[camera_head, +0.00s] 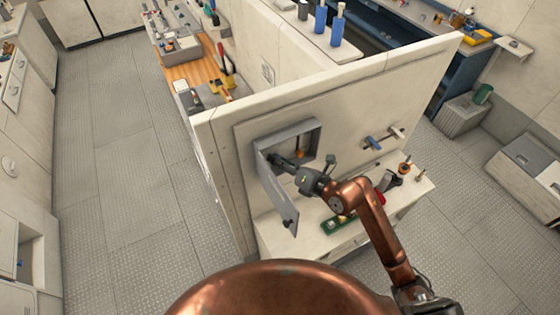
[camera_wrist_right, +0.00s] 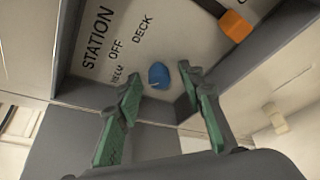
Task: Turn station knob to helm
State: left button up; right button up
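The blue station knob (camera_wrist_right: 159,75) shows in the right wrist view on a pale panel (camera_wrist_right: 182,38) lettered STATION, OFF, DECK and a partly hidden word that looks like HELM. Which label the knob points to I cannot tell. My right gripper (camera_wrist_right: 160,82) is open, with its green fingers apart and the knob showing between their tips. Contact with the knob is not clear. In the head view my right gripper (camera_head: 284,161) reaches into the open grey wall box (camera_head: 318,137) and hides the knob there. My left gripper is not in view.
The box's grey door (camera_head: 278,196) hangs open at its left, close to my gripper. An orange part (camera_wrist_right: 235,26) is on the same panel. Below, a white counter (camera_head: 275,232) bears a green item (camera_head: 338,224) and other small things. A blue-handled valve (camera_head: 374,143) is right of the box.

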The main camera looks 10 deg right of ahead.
jog(key=shift+s+d+r, duration=0.1)
jog(key=shift+s+d, duration=0.05)
jog(key=v, duration=1.1)
jog(key=shift+s+d, duration=0.2)
jog(key=shift+s, duration=0.05)
